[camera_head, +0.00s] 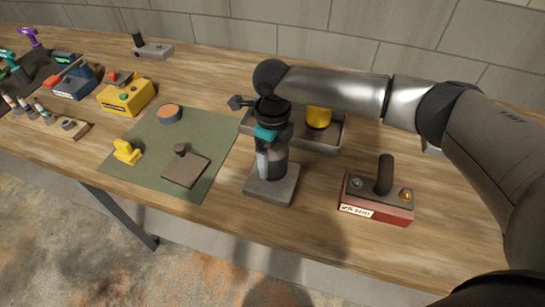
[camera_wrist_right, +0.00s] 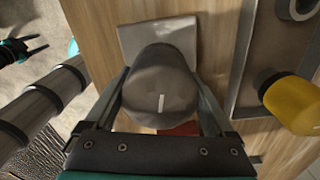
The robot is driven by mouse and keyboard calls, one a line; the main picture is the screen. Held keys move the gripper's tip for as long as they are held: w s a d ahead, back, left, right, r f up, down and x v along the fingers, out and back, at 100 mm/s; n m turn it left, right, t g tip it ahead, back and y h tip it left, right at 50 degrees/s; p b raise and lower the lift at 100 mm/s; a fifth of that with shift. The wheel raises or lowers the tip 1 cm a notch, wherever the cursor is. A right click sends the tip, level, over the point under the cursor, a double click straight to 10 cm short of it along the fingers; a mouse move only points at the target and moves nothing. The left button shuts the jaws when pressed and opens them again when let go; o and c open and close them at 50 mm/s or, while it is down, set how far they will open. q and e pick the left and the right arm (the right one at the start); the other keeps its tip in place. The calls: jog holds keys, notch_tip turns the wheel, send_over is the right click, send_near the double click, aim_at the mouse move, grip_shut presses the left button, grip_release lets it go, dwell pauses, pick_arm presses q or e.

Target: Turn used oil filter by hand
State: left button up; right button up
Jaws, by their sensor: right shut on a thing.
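The used oil filter, a dark grey cylinder (camera_head: 278,164), stands upright on a square grey block (camera_head: 268,192) near the table's front edge. My right gripper (camera_head: 264,160) comes down over it from above and is shut on it. In the right wrist view the filter's domed top (camera_wrist_right: 160,88), with a short white mark, sits between the two fingers, one on each side. My left gripper (camera_wrist_right: 38,45) shows small at the upper left of the wrist view. Its fingers are apart and empty, away from the filter.
A yellow filter (camera_head: 318,117) stands in a grey tray (camera_head: 334,134) just behind. A red box with a dark upright handle (camera_head: 376,203) is to the right. A green mat (camera_head: 210,137) with several parts lies left. Bare tabletop separates the block and red box.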

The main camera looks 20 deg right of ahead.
jog(key=o, duration=1.5)
